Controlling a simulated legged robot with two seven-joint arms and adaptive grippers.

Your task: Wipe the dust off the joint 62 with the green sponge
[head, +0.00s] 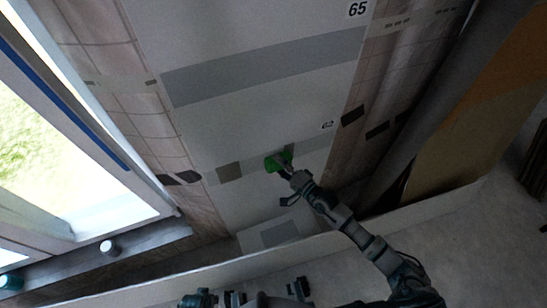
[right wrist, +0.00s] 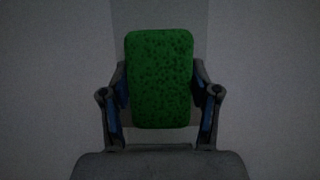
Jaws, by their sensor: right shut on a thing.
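The green sponge (head: 279,161) is held by my right gripper (head: 284,169) against or just in front of the white panel, at a grey joint band. I cannot tell if it touches. In the right wrist view my right gripper's two fingers are shut on the sides of the sponge (right wrist: 160,80), with a darker grey strip behind it. A small label (head: 327,125), hard to read but like 62, sits above this band (head: 258,165). A brownish dust patch (head: 229,172) lies on the band, left of the sponge. My left gripper cannot be made out.
A wider grey band (head: 265,70) crosses the panel higher up, below the label 65 (head: 357,9). A bright window (head: 60,130) is at the left. Brown boards (head: 450,130) lean at the right. A pale ledge (head: 340,236) runs below the panel.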

